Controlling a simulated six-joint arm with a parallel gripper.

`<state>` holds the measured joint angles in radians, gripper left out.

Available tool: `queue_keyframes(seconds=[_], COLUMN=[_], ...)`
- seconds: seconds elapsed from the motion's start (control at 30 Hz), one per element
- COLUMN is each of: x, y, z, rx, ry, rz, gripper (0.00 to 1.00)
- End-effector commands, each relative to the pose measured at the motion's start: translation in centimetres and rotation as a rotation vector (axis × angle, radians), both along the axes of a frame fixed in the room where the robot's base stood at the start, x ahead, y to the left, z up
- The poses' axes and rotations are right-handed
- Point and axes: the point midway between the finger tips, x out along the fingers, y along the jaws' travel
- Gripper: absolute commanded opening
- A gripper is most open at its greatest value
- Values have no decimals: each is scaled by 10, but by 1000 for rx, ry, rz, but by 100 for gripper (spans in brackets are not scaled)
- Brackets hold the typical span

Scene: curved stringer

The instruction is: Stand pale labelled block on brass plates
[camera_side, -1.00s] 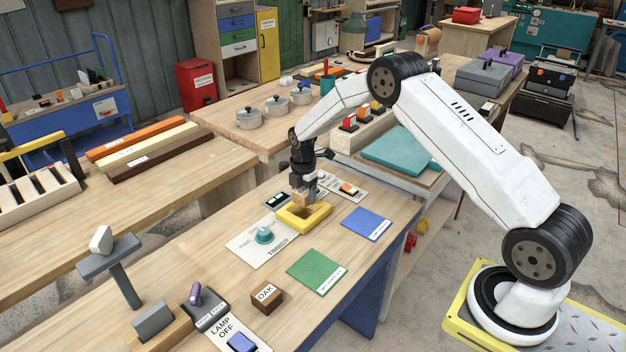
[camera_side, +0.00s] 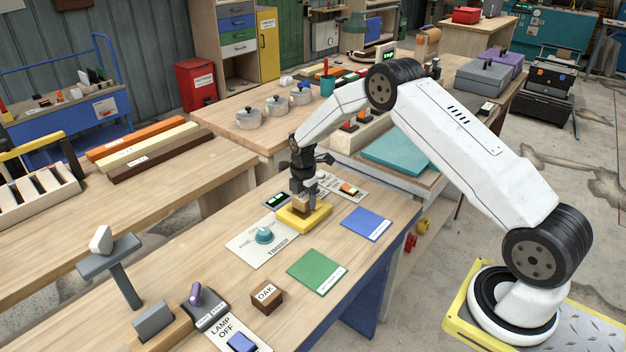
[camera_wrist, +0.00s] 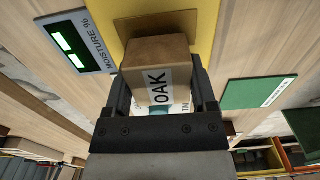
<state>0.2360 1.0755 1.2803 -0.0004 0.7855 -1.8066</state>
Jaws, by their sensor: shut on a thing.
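My gripper (camera_side: 302,203) is shut on a pale tan block with an OAK label (camera_wrist: 158,72). The label shows on the block's near face in the wrist view, between the two dark fingers. In the side view the block (camera_side: 300,209) is low over the yellow base (camera_side: 318,219), partly hidden by the fingers. A brass-coloured surface (camera_wrist: 148,24) shows on the yellow base beyond the block in the wrist view. The rest of the brass is hidden. I cannot tell whether the block touches it.
A moisture display (camera_wrist: 76,42) lies beside the yellow base.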

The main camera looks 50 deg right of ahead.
Motion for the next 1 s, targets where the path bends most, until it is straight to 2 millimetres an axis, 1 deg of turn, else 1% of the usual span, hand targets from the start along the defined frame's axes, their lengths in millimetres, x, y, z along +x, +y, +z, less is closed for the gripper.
queue_keyframes(seconds=[0.37,0.4,0.47,0.5,0.77,0.87,1.0], x=[0,0,0,0,0,0,0], y=[0,0,0,0,0,0,0], z=[-7,-7,-6,-6,-6,-2,8], rx=[0,0,0,0,0,0,0], ry=[0,0,0,0,0,-1,-1], rz=[0,0,0,0,0,0,0], gripper=[13,79,98,100,100,100,100])
